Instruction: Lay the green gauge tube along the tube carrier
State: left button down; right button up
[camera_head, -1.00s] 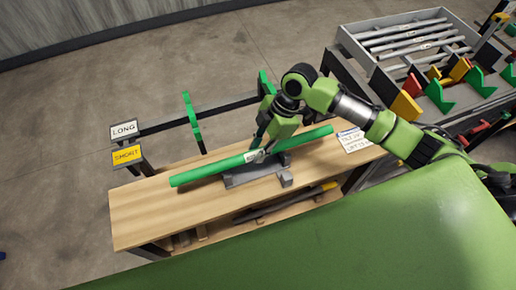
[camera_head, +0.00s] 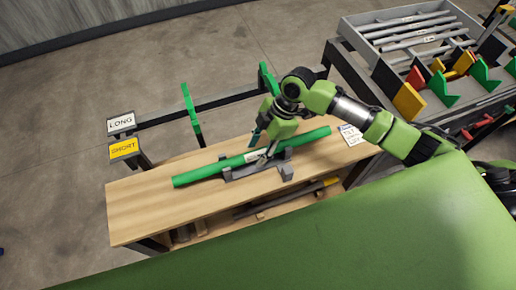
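The green gauge tube (camera_head: 205,173) lies slantwise over the wooden bench, with a pale label near its middle. A grey notched cradle (camera_head: 240,172) is under its middle, and the tube appears to sit low in it, though contact is partly hidden. My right gripper (camera_head: 264,148) reaches down from above and seems closed around the tube near the label; its fingertips are small and partly hidden. A dark rail (camera_head: 160,125) with green upright brackets (camera_head: 191,110) runs behind the bench; I cannot tell whether rail or cradle is the carrier. My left gripper is out of view.
Signs LONG (camera_head: 121,123) and SHORT (camera_head: 124,149) stand at the rail's left end. A grey tray (camera_head: 375,62) of rods and a rack of coloured blocks (camera_head: 445,88) are at right. A printed card (camera_head: 352,135) lies on the bench. The bench's left end is clear.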

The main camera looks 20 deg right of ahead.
jog(key=v, duration=1.2)
dwell(0.5)
